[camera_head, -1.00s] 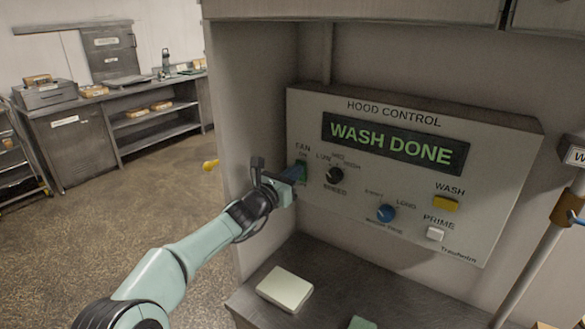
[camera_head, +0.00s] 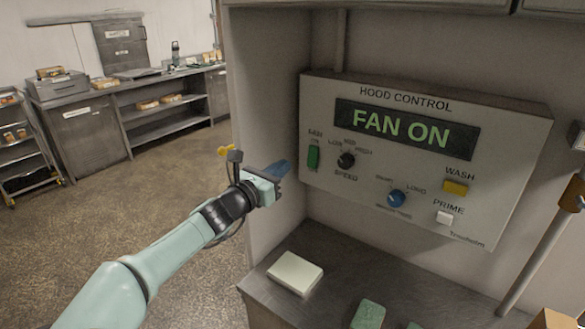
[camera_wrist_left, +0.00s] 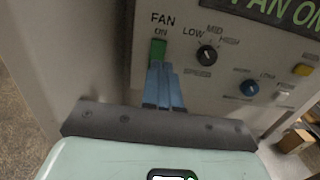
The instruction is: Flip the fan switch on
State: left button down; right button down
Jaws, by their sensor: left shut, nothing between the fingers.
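The hood control panel (camera_head: 420,160) is mounted on the wall, and its display (camera_head: 405,128) reads "FAN ON". The green fan switch (camera_head: 313,158) is at the panel's left side under the FAN label. In the left wrist view the switch (camera_wrist_left: 158,49) shows just beyond my fingertips, beside the "ON" mark. My left gripper (camera_head: 284,166) is shut and empty, with blue fingers pointing at the panel. In the head view it is left of and slightly below the switch, with a gap between them. My right gripper does not show.
A black speed knob (camera_head: 346,160), a blue knob (camera_head: 397,198), a yellow wash button (camera_head: 456,187) and a white prime button (camera_head: 444,217) share the panel. A pale block (camera_head: 295,273) lies on the counter below. Open floor lies to the left.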

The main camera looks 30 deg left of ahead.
pick_arm(q)
jog(key=s, duration=0.3)
jog(key=shift+a+r, duration=0.1)
jog(key=shift+r, duration=0.2)
jog(key=shift+w, duration=0.1)
